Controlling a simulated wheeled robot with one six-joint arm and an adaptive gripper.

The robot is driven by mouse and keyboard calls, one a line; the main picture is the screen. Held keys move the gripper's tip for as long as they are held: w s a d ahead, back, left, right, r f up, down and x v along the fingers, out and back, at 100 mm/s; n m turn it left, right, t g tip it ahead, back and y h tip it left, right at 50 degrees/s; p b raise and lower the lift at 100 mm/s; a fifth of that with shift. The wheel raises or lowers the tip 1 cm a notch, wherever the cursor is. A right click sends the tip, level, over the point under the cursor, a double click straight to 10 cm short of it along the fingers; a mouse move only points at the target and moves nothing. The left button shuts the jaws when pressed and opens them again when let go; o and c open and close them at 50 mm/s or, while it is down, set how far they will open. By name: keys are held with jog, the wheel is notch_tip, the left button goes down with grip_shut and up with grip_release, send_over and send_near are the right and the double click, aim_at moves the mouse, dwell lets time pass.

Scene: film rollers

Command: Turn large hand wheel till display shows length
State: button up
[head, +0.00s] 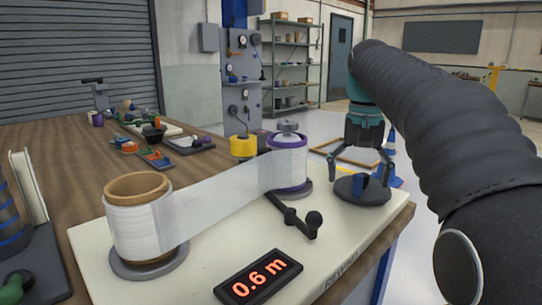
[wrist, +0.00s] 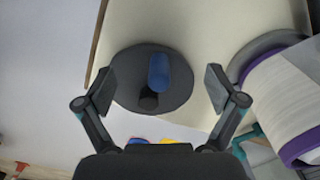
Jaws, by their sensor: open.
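A dark round hand wheel (head: 358,192) with an upright blue grip (head: 387,173) stands at the right end of a cream board. In the wrist view the wheel (wrist: 125,80) and its blue grip (wrist: 158,72) lie between my fingers. My gripper (head: 362,172) points down over the wheel, open and empty; in the wrist view its fingertips (wrist: 159,88) are apart on both sides of the blue grip. I cannot tell how far above the wheel they are.
A film web (head: 220,208) runs from a white roll (head: 138,225) to a purple-edged roll (head: 287,160). Tools and small parts (head: 150,140) lie on the wooden table behind.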

jog(key=shift+r+p, duration=0.9)
jog(key=shift+r, duration=2.05)
jog(key=shift+s, duration=0.15)
